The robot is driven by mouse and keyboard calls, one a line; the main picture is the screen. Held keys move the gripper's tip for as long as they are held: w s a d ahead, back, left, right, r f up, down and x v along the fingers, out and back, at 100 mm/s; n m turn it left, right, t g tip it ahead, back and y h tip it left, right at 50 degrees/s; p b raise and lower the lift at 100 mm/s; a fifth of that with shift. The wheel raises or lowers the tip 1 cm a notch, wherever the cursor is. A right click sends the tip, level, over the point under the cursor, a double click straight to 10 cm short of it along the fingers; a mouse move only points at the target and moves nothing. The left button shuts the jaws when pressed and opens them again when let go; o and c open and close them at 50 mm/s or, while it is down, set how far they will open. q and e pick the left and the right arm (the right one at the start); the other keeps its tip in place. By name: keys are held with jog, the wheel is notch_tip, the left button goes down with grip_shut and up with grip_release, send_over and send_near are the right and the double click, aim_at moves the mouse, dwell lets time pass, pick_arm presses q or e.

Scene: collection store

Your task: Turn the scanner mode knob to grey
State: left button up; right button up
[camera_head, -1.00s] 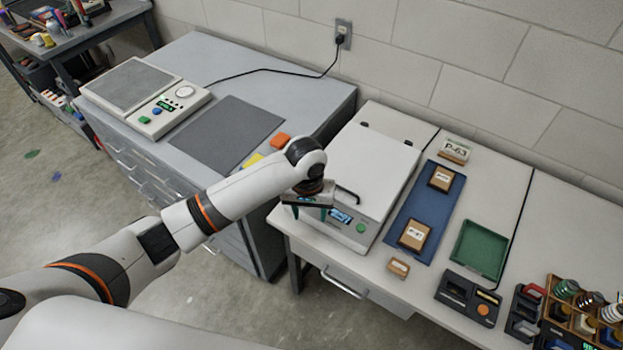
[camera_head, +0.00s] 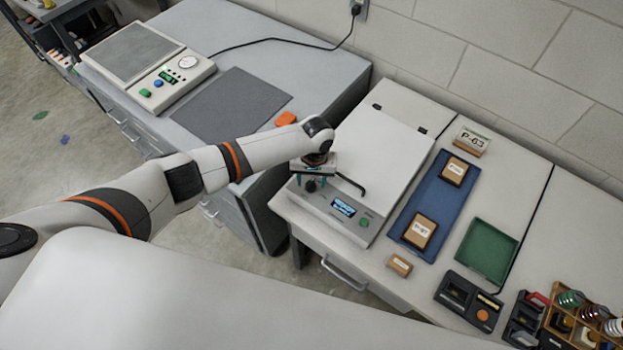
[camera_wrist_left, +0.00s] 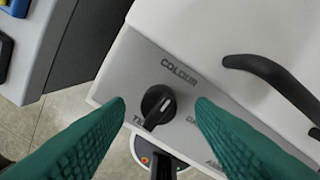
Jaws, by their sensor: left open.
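The scanner (camera_head: 377,155) has a white lid with a black handle and a grey front panel. Its black mode knob (camera_head: 311,186) is at the panel's left end; the left wrist view shows the knob (camera_wrist_left: 157,104) with a pale line slanting from lower left to upper right. "COLOUR" is printed above it; other labels are partly hidden by the fingers, and no full "grey" label is readable. My left gripper (camera_head: 311,180) is open over the knob, its green fingers on either side of it in the wrist view (camera_wrist_left: 159,103), with gaps visible. My right gripper is not in view.
The lid handle (camera_head: 350,184) is close beside the left gripper. A lit display (camera_head: 344,207) and green button (camera_head: 364,223) are further right on the panel. A blue mat (camera_head: 409,241) with small boxes and a green tray (camera_head: 487,251) stand to the right.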

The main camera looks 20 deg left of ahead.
pick_arm(q)
jog(key=shift+s+f, duration=0.3)
jog(key=shift+f, duration=0.35)
jog(key=shift+w+f, duration=0.1)
jog(key=shift+w, duration=0.05)
jog(key=c, duration=1)
